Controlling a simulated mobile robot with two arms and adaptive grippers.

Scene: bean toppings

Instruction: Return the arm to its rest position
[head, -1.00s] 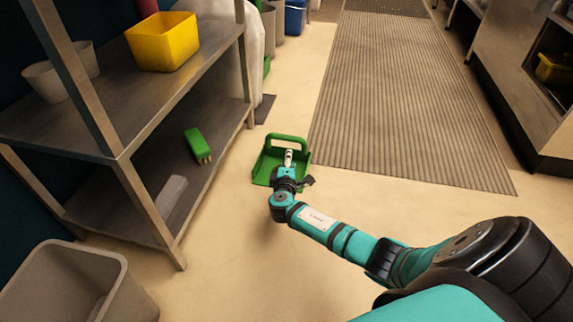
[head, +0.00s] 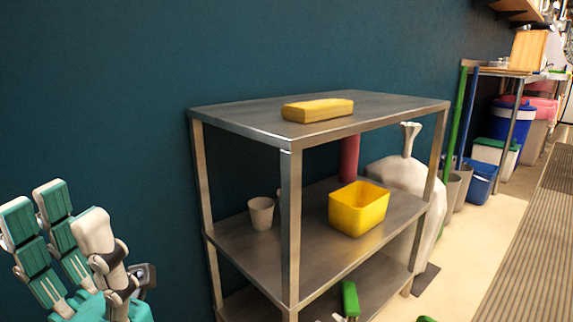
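My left gripper (head: 58,222) is in the lower left corner of the head view. Its teal and white fingers point upward and stand apart, with nothing between them. It is in front of the dark teal wall and to the left of the metal shelf rack (head: 288,225), apart from it. My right arm and gripper are not in view.
The rack holds a yellow block (head: 318,110) on top, and a yellow bin (head: 358,207) and pale cup (head: 261,212) on its middle shelf. A green brush (head: 350,299) shows lower down. Bins and a white sack (head: 408,180) stand beyond. Floor is clear at right.

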